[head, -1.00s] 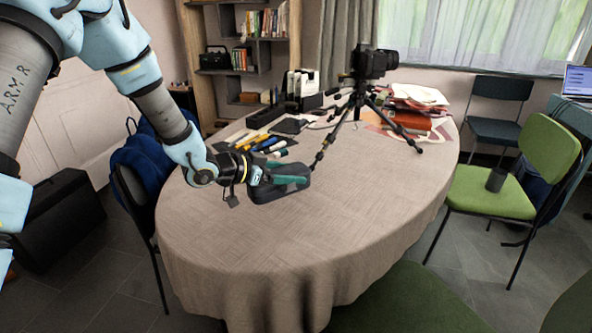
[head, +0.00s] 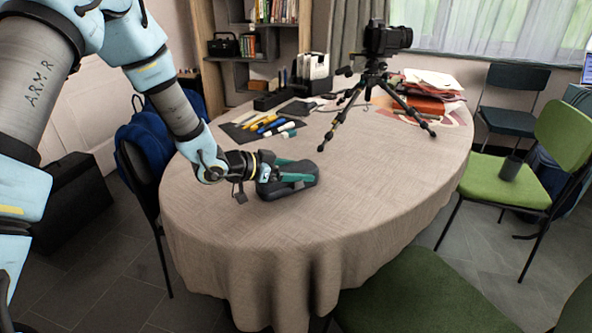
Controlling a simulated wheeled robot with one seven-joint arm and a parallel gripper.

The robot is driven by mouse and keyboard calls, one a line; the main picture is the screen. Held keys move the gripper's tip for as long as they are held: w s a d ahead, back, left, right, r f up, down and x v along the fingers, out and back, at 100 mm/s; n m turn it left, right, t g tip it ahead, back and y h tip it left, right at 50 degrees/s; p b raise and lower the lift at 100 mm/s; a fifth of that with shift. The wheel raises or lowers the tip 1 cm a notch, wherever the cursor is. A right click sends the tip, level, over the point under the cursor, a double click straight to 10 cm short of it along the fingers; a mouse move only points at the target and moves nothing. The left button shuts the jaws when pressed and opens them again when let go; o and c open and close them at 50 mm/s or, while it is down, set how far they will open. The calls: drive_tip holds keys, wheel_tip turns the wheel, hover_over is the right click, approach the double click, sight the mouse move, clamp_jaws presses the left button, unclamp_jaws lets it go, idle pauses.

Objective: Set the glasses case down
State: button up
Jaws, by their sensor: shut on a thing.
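The dark grey glasses case (head: 302,171) is at the left part of the round table (head: 370,205), over the beige cloth. My gripper (head: 292,174) reaches in from the left, with its green fingers on either side of the case, shut on it. The case lies low and level, close to the cloth; I cannot tell whether it touches. Part of the case is hidden by the fingers.
A camera on a tripod (head: 375,80) stands on the table behind and right of the case. Pens and tools (head: 268,124) lie on a dark mat beyond it. Papers and folders (head: 430,90) are at the back right. The cloth in front and to the right is clear.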

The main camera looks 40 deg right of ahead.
drive_tip(key=shift+f+b, duration=0.4)
drive_tip(key=shift+f, duration=0.15)
drive_tip(key=o, duration=1.6)
drive_tip(key=shift+c, duration=0.2)
drive_tip(key=v, duration=1.1)
drive_tip(key=shift+d+r+b, duration=0.1)
drive_tip(key=shift+r+b, duration=0.05)
drive_tip(key=shift+b, duration=0.15)
drive_tip(key=w+a+r+n+t+y+p, duration=0.2)
drive_tip(key=w+a+n+t+y, duration=0.2)
drive_tip(key=w+a, duration=0.55)
drive_tip(key=w+a+r+n+t+y+p, duration=0.2)
drive_tip(key=w+a+r+n+t+y, duration=0.25)
drive_tip(key=a, duration=0.75)
drive_tip(key=a+n+y+p, duration=0.25)
drive_tip(key=a+n, duration=0.25)
drive_tip(key=a, duration=0.6)
drive_tip(key=s+a+r+n+g+y, duration=0.1)
drive_tip(key=s+a+r+n+g, duration=0.1)
drive_tip(key=s+a, duration=0.2)
drive_tip(key=s+a+r+n+g+y+p, duration=0.1)
drive_tip(key=s+a+r+n+g, duration=0.1)
drive_tip(key=s+a, duration=0.3)
drive_tip(key=s+n, duration=0.1)
drive_tip(key=s, duration=0.1)
drive_tip(key=shift+s+a+n, duration=0.2)
drive_tip(key=shift+s+n, duration=0.15)
